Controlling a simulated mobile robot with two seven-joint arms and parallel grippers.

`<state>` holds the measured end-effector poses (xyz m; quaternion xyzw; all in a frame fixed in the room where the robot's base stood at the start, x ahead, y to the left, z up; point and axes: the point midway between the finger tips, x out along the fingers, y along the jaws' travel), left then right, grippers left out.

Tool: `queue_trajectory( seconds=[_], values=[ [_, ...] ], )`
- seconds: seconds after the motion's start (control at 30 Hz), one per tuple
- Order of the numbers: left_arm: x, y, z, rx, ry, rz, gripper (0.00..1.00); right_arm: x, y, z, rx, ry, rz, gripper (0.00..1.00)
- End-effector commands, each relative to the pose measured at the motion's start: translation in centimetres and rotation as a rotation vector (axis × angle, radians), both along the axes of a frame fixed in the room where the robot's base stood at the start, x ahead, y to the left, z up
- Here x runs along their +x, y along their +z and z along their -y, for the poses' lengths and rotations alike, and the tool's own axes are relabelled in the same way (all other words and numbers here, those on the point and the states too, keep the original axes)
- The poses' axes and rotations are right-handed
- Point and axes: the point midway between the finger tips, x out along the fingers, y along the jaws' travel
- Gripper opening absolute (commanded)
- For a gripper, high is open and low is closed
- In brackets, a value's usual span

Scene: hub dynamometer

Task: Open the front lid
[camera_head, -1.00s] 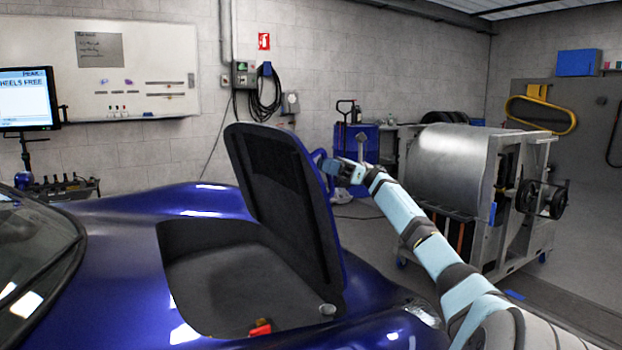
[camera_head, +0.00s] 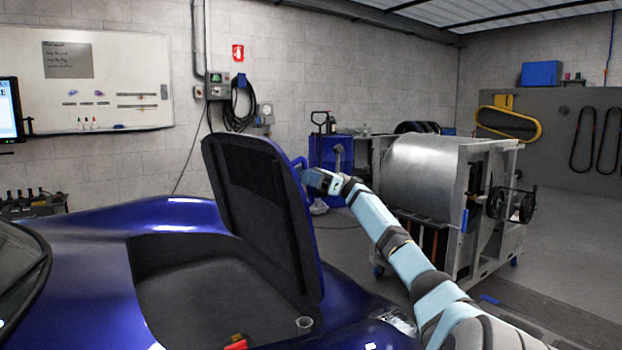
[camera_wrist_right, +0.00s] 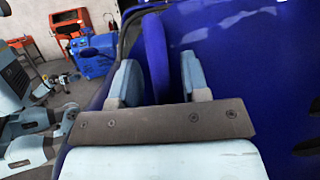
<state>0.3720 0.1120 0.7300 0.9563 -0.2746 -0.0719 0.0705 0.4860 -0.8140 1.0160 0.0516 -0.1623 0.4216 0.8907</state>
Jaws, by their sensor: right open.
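The front lid (camera_head: 262,195) of the blue car stands raised, nearly upright, with its dark inner side toward the head camera. Below it the dark front compartment (camera_head: 200,300) is uncovered. My right gripper (camera_head: 303,172) is at the lid's outer side, by a blue handle-like bar. In the right wrist view the lid's glossy blue outer face (camera_wrist_right: 240,65) fills the right side. There the open fingers of my right gripper (camera_wrist_right: 160,75) stand on either side of a blue strip (camera_wrist_right: 156,50), with a gap showing on the right. My left gripper is out of view.
A small red object (camera_head: 236,342) lies in the compartment. A metal roller machine (camera_head: 435,180) stands on the floor behind my right arm. A blue cabinet (camera_head: 325,155) is by the back wall. Open floor lies at the right.

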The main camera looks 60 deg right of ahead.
Motion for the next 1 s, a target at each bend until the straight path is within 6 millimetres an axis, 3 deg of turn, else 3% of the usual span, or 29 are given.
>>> queue_trajectory(
  seconds=[0.17, 0.6, 1.0],
  values=[
    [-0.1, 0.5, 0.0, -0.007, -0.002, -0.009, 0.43, -1.1, -0.5, 1.4, 0.002, -0.003, -0.002, 0.42],
    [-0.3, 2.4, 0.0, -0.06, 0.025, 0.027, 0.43, -6.9, -3.7, 8.5, 0.002, -0.003, -0.001, 0.42],
    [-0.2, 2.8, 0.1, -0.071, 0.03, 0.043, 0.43, -8.3, -4.8, 10.1, 0.0, 0.002, -0.002, 0.42]
  ],
)
